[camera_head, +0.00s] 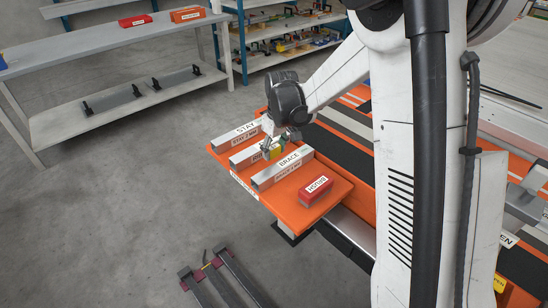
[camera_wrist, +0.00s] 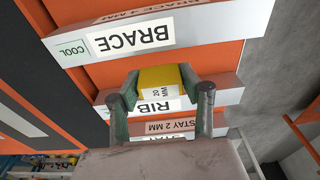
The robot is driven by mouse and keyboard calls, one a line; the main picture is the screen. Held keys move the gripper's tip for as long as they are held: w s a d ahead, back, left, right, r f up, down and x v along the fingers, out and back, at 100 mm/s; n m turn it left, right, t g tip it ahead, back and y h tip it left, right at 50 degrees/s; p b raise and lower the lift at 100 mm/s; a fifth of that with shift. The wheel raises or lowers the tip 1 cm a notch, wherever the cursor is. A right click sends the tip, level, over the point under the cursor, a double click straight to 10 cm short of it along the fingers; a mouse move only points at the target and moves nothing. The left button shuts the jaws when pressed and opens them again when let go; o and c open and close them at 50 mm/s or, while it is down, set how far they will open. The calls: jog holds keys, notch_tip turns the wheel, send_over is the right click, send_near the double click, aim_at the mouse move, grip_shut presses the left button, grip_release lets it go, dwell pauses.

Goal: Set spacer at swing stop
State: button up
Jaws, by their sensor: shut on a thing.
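The spacer, a yellow block marked 20 MM (camera_wrist: 158,80), is between the fingers of my gripper (camera_wrist: 160,92), which is shut on it. In the head view the yellow spacer (camera_head: 274,151) shows under my gripper (camera_head: 279,141), over the orange tray (camera_head: 335,197). In the wrist view it overlaps the bar marked RIB (camera_wrist: 225,98) and lies beside the bar marked BRACE (camera_wrist: 215,30). I cannot tell whether it touches either bar or the tray. No part in view is clearly marked as the swing stop.
The bar marked STAY (camera_head: 238,132) lies behind RIB on the tray. A red block marked BRUSH (camera_head: 316,190) sits near the tray's front corner. A shelf bench (camera_head: 110,45) stands at the back left. Dark rails (camera_head: 222,275) lie low in front. The grey floor at left is clear.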

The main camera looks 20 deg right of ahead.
aim_at(274, 157)
jog(key=shift+f, duration=1.5)
jog(key=shift+f, duration=0.1)
jog(key=shift+f+b, duration=0.1)
jog(key=shift+b, duration=0.25)
jog(key=o, duration=1.1)
jog(key=shift+o, duration=0.2)
